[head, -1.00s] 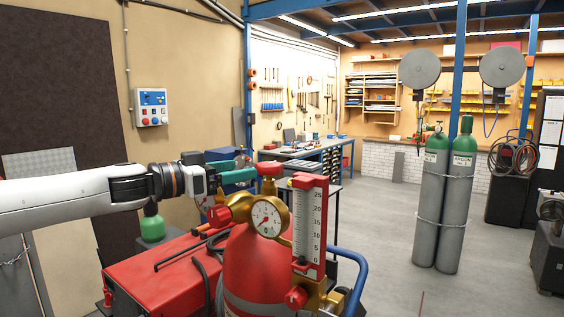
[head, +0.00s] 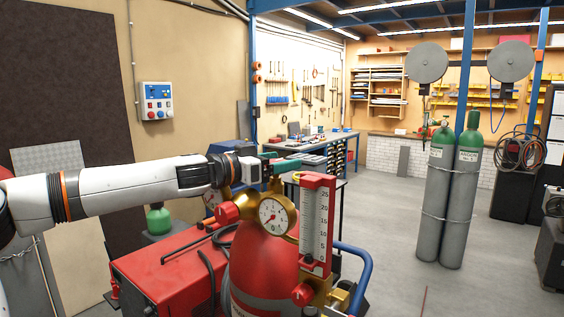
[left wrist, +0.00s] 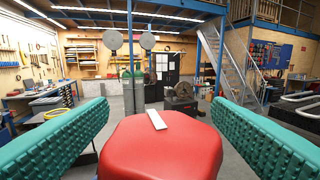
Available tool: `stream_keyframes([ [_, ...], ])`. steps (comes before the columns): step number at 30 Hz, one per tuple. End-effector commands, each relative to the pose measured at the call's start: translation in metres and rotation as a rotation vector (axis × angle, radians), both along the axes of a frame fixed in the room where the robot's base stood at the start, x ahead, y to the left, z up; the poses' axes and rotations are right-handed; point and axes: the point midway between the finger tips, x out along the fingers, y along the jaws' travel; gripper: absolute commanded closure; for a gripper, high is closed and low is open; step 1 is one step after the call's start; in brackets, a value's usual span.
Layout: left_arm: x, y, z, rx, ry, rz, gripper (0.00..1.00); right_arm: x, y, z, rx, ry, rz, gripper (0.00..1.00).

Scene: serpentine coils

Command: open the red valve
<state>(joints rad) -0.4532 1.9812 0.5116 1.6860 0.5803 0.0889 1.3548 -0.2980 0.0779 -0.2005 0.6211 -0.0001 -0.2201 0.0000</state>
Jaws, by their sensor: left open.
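The red valve shows large in the left wrist view (left wrist: 160,152) as a red knob with a white mark on top. It lies between the two green ridged fingers of my left gripper (left wrist: 165,135), with a gap on either side. In the head view my left gripper (head: 282,164) is at the top of the red cylinder (head: 262,262), beside the gauge and flowmeter. Its green fingers are open and hide most of the valve there. My right gripper is in neither view.
A round pressure gauge (head: 273,216) and a red-framed flowmeter (head: 315,222) stand close to the gripper. A red machine (head: 165,270) is left of the cylinder. Two grey-green gas bottles (head: 452,200) stand at the right, with open floor before them.

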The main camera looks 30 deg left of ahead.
Motion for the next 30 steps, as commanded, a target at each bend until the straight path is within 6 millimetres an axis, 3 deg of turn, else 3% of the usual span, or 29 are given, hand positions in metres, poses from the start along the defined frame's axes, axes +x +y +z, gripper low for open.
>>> stream_keyframes([
  [15,0.0112,-0.0053,-0.0004,-0.002,0.000,-0.001,0.26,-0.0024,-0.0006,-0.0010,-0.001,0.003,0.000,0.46],
  [24,0.0111,-0.0052,-0.0005,-0.002,0.000,-0.001,0.71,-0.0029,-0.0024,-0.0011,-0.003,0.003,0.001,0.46],
  [30,0.0111,-0.0053,-0.0024,0.000,-0.001,0.016,0.71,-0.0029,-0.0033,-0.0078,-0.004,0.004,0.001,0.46],
])
